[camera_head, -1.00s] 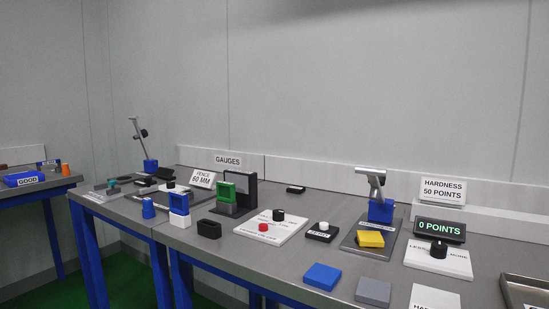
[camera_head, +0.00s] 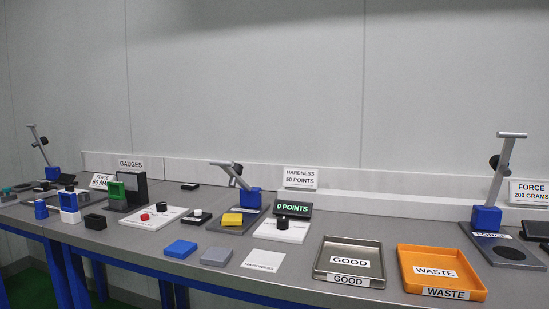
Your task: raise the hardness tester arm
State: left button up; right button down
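The hardness tester is a grey arm (camera_head: 232,173) on a blue block (camera_head: 249,198), which stands on a grey base plate (camera_head: 226,224). The arm slopes up and to the left from the block and ends in a short bar above the plate. A yellow block (camera_head: 232,219) lies on the plate below the arm. The black display (camera_head: 293,209) to its right reads 0 POINTS. Neither of my grippers shows in the head view.
A white panel with a black knob (camera_head: 282,223) is right of the tester. A steel GOOD tray (camera_head: 322,271) and an orange WASTE tray (camera_head: 408,280) stand further right, before a force tester (camera_head: 487,217). Blue (camera_head: 181,249) and grey (camera_head: 216,257) blocks lie in front.

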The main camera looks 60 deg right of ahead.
aim_at(234, 170)
jog(key=z, duration=4)
jog(key=i, duration=0.1)
jog(key=u, duration=3)
